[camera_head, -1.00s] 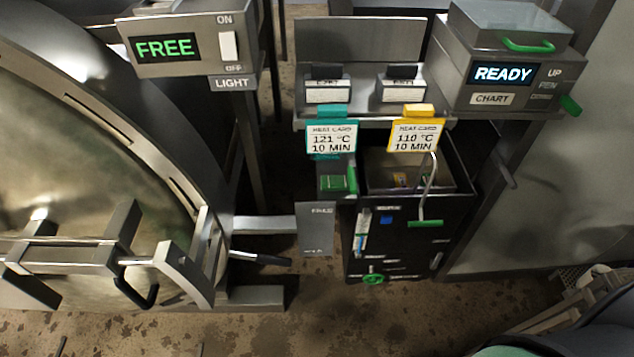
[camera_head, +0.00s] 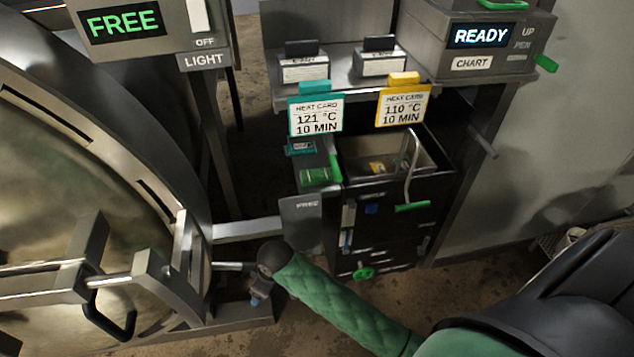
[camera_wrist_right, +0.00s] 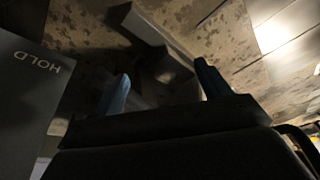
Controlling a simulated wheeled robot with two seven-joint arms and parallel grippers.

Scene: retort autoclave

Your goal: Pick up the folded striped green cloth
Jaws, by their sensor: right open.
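A small green folded cloth (camera_head: 315,176), with faint light stripes, lies in a narrow open compartment left of the dark bin in the head view. My right arm comes in from the lower right in a green padded sleeve. My right gripper (camera_head: 258,297) is below and left of the cloth in the picture, beside the autoclave door, and apart from the cloth. In the right wrist view its two fingers (camera_wrist_right: 161,88) are spread with nothing between them; the cloth is not seen there. My left gripper is not in view.
The round autoclave door (camera_head: 75,210) with its handle (camera_head: 110,315) stands at left. Teal (camera_head: 316,115) and yellow (camera_head: 403,106) heat cards hang above the compartments. A grey FREE plate (camera_head: 301,222) hangs below the cloth. A grey HOLD panel (camera_wrist_right: 30,85) shows in the wrist view.

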